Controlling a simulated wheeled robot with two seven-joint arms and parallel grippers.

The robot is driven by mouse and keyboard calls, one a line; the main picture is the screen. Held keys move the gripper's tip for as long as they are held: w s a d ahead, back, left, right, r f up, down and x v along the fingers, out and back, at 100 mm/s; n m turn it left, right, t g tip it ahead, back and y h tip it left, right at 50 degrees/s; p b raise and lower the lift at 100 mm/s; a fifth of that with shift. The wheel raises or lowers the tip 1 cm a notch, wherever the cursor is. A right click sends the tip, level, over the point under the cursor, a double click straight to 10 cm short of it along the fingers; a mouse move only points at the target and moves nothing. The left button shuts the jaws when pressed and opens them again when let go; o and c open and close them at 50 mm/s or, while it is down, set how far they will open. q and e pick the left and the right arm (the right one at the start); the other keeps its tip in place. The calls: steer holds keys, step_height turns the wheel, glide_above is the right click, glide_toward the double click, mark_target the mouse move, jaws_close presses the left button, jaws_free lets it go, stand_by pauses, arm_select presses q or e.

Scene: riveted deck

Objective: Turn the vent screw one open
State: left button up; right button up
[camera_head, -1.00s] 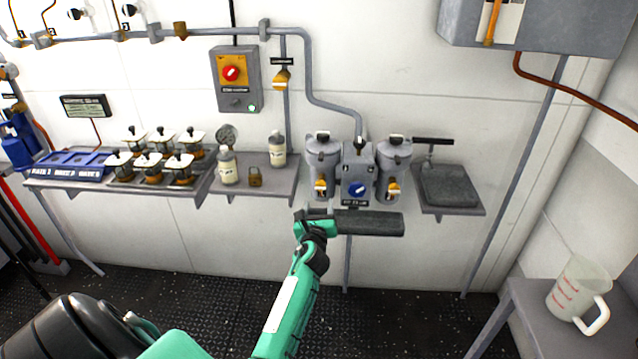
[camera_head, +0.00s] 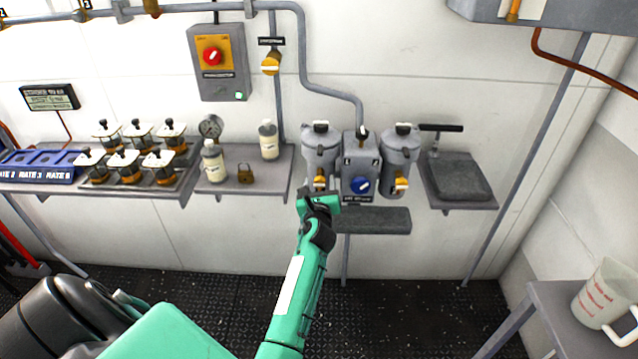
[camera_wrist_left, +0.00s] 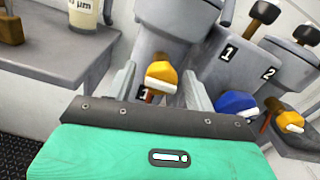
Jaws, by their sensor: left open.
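Two grey canisters (camera_head: 320,153) (camera_head: 399,155) flank a grey block (camera_head: 355,168) on the wall. Each has a black top cap and a yellow-orange knob low on its front. The left canister's knob (camera_head: 319,183) also shows in the left wrist view (camera_wrist_left: 161,76), above a small tag reading 1. No readable label says which part is vent screw one. My left gripper (camera_head: 320,197) is open in front of the left canister. In the wrist view its fingers stand on both sides of that knob; contact cannot be told. My right gripper is out of view.
The block carries a blue knob (camera_head: 360,186), close right of my gripper, and tags 1 and 2. A grey tray (camera_head: 372,220) lies below. Left is a shelf (camera_head: 240,190) with bottles and a padlock (camera_head: 245,173); right, a shelf with a dark slab (camera_head: 460,178).

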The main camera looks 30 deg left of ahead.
arm_select(q)
steer(key=c, duration=1)
steer(key=shift+n, duration=1.1)
steer(key=n+b, duration=0.1)
steer(key=n, duration=0.1)
steer(key=shift+n, duration=0.4)
steer(key=n+b, duration=0.1)
steer(key=n, duration=0.2)
steer(key=shift+n, duration=0.3)
steer(key=n+b, duration=0.1)
steer(key=n, duration=0.2)
steer(key=shift+n, duration=0.3)
steer(key=n, duration=0.3)
steer(key=shift+b, duration=0.35)
steer(key=shift+n, duration=1)
steer(key=shift+r+n, duration=0.1)
steer(key=shift+n, duration=0.4)
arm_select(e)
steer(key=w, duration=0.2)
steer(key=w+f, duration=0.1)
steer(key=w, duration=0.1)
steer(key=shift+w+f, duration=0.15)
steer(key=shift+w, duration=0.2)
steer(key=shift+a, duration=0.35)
